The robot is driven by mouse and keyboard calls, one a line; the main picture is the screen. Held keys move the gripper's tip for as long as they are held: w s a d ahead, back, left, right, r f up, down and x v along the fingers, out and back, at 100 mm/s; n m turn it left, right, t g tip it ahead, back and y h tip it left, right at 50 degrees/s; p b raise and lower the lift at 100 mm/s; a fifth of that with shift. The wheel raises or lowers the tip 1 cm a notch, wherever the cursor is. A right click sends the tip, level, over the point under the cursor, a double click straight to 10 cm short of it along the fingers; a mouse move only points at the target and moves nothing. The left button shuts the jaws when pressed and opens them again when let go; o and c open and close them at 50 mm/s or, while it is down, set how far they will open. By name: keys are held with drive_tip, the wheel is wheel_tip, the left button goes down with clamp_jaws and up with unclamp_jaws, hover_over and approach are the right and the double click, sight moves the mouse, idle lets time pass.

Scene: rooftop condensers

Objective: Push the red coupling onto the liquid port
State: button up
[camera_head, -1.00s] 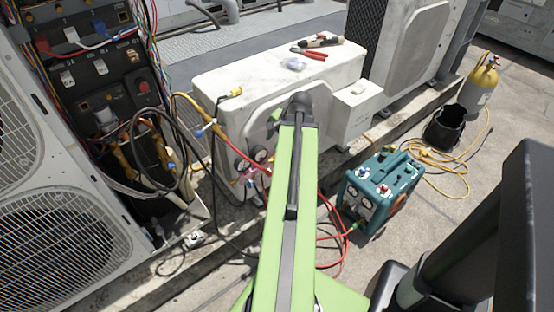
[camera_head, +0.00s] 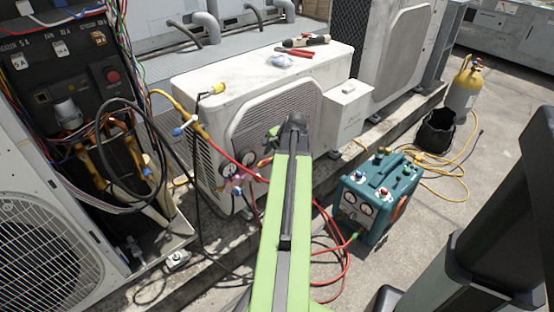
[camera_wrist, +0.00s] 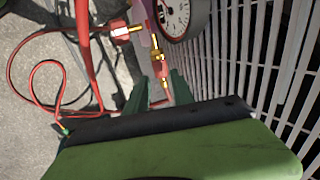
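A red coupling with brass ends (camera_wrist: 159,72) shows in the wrist view below a dial gauge. It lies between or just beyond my green fingertips. My gripper (camera_wrist: 163,88) looks open, with a gap on both sides of the fitting; I cannot tell whether it touches. In the head view my gripper (camera_head: 272,133) is in front of the white condenser's grille, up and right of the gauges (camera_head: 237,164). A second red fitting (camera_wrist: 126,32) sits on a red hose. Brass valves (camera_head: 135,155) show in the open unit at left; I cannot tell which port is the liquid port.
A white condenser (camera_head: 200,90) carries pliers (camera_head: 295,52) on top. A teal machine (camera_head: 378,195) stands on the ground at right, with loose red hoses (camera_head: 340,255) beside it.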

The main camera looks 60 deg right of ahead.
sight(267, 161)
drive_tip(key=b+x, duration=0.3)
drive_tip(key=x, duration=0.2)
drive_tip(key=shift+c, duration=0.4)
clamp_jaws()
